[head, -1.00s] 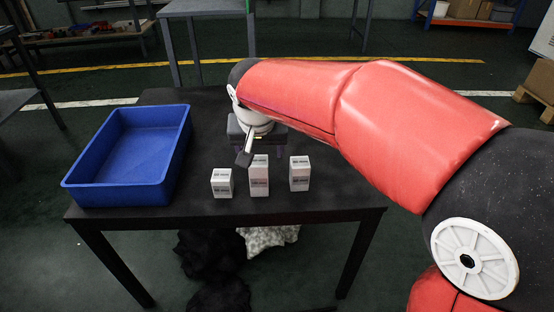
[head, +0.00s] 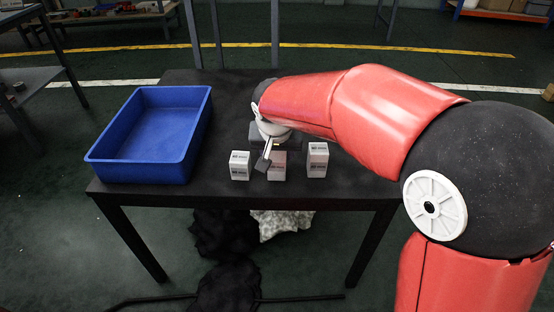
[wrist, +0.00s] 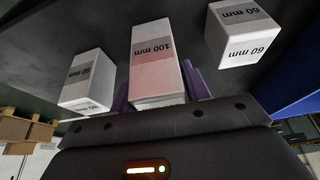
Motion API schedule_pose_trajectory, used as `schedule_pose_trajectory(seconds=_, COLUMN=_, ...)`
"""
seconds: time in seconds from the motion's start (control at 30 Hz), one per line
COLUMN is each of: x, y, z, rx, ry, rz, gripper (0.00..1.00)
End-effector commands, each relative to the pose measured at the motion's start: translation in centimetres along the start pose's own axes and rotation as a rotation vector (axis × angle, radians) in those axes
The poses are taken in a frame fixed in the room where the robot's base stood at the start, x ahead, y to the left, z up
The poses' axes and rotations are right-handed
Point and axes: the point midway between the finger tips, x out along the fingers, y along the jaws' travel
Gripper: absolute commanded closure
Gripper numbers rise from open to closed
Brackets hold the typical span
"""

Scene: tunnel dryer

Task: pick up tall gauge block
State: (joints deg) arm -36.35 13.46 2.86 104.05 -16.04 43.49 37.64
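The tall gauge block (head: 277,168), a white box labelled 100 mm, stands upright on the black table, in the middle of a row of three. In the wrist view it (wrist: 157,68) is in the centre, its near end close to my gripper's palm. My gripper (head: 276,153) is over this block and hides its top in the head view. In the wrist view, purple fingers of my gripper (wrist: 160,88) show on both sides of the block. They look open around it; contact is not clear.
A shorter 60 mm block (head: 240,166) stands to the left and an 80 mm block (head: 317,160) to the right, both close by. A blue tray (head: 137,172), empty, sits on the left of the black table (head: 230,199).

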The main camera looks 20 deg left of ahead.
Motion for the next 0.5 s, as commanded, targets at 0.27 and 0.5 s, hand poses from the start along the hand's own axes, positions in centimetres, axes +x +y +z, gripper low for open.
schedule_pose_trajectory(seconds=0.27, x=-0.03, y=0.00, z=-0.01, rx=0.000, ry=0.000, rz=0.000, gripper=0.90)
schedule_pose_trajectory(seconds=0.5, x=-0.13, y=-0.03, z=-0.09, rx=0.000, ry=0.003, rz=-0.001, gripper=1.00)
